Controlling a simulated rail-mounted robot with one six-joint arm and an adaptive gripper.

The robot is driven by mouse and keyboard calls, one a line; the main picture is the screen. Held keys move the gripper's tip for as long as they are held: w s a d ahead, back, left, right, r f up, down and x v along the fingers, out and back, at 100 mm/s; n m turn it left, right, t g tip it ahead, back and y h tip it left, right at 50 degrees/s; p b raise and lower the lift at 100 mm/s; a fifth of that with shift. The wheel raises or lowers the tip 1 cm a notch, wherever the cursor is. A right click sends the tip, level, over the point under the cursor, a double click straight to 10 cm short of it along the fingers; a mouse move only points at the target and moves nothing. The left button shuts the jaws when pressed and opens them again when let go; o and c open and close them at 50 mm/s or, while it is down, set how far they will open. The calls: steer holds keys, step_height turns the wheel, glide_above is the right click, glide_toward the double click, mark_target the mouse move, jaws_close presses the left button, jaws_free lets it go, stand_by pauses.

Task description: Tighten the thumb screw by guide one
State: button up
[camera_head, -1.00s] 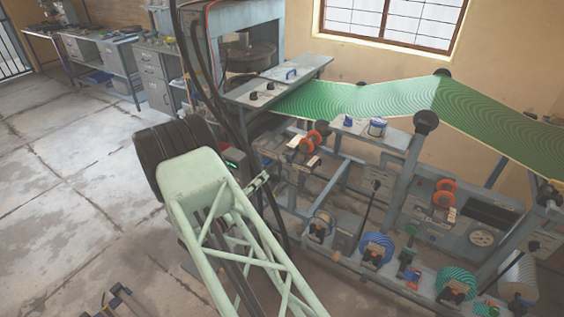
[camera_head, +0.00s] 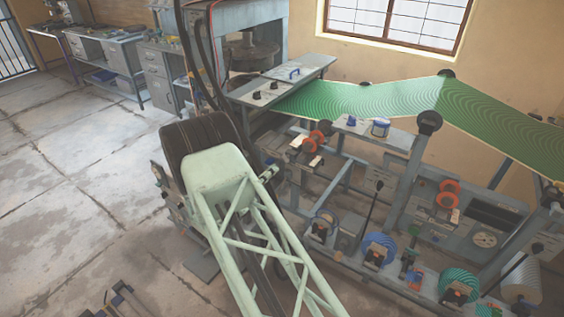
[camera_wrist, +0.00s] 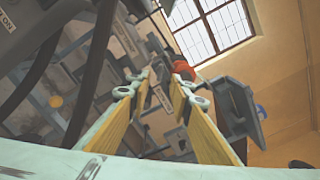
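My gripper (camera_wrist: 160,78) shows in the wrist view with its two yellow-padded fingers apart and nothing visible between them. An orange-red part (camera_wrist: 182,69) shows just beyond the fingertips; I cannot tell the distance. In the head view my pale green arm hides the gripper. Orange-red guide rollers (camera_head: 318,136) sit on the machine frame under the green web, and another orange-red pair (camera_head: 448,193) sits farther right. I cannot make out which one is guide one, and the thumb screw is too small to tell.
The green web (camera_head: 400,95) runs above the frame to the right. Blue (camera_head: 379,248) and teal (camera_head: 459,284) spools stand low on the machine. Grey posts and rails crowd the area right of my arm. Open concrete floor (camera_head: 80,190) lies at left.

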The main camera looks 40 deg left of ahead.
mark_target(283, 160)
steer(key=shift+w+a, duration=0.15)
steer(key=shift+w, duration=1.35)
steer(key=shift+w+a, duration=0.2)
steer(key=shift+w, duration=1.35)
steer(key=shift+w+a, duration=0.15)
steer(key=shift+w, duration=1.35)
jaws_close()
